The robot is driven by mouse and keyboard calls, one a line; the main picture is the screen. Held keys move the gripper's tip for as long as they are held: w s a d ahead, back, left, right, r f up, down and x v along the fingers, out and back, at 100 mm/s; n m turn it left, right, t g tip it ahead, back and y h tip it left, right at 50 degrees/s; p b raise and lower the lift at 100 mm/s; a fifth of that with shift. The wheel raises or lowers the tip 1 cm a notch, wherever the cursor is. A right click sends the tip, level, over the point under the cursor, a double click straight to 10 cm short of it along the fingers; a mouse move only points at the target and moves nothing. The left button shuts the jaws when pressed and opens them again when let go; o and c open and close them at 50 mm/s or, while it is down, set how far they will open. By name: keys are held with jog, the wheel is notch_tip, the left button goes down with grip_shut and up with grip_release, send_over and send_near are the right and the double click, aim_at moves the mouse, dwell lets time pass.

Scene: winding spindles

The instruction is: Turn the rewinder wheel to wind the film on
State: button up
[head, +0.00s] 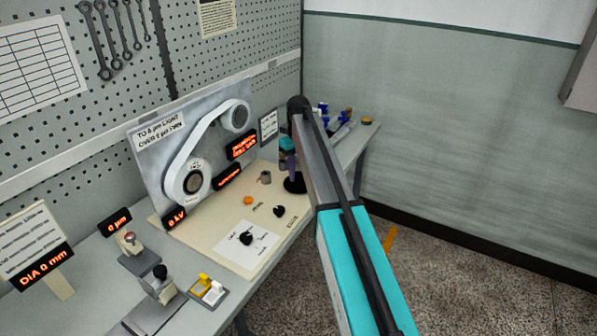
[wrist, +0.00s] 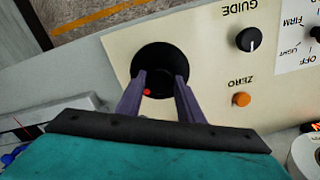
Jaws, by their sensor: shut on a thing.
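The rewinder wheel appears to be the black round disc (wrist: 158,57) with a red dot on the cream panel. It also shows in the head view (head: 295,186), partly covered by my gripper. My gripper (head: 291,174) points down at it, and its purple fingers (wrist: 160,84) stand on either side of the dark middle, shut on the wheel. What lies between the fingertips is dark and hard to make out. The white film (head: 181,140) runs in a band between a lower spool (head: 193,180) and an upper spool (head: 237,118) on the grey upright plate.
The cream panel (head: 262,205) carries a guide knob (head: 279,211), an orange zero button (head: 248,201) and a light/firm selector (head: 246,238). Red displays stand around it, one reading 0 µm (head: 117,221). Small bottles and tools crowd the bench's far end. Open floor lies right of the bench.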

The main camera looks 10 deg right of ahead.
aim_at(298, 174)
jog(key=m, duration=0.5)
jog(key=shift+m, duration=2.4)
jog(key=o, duration=1.1)
jog(key=shift+c, duration=0.2)
jog(key=shift+r, duration=0.2)
notch_tip(298, 174, up, 14)
jog(key=p, duration=0.7)
jog(key=shift+f, duration=0.25)
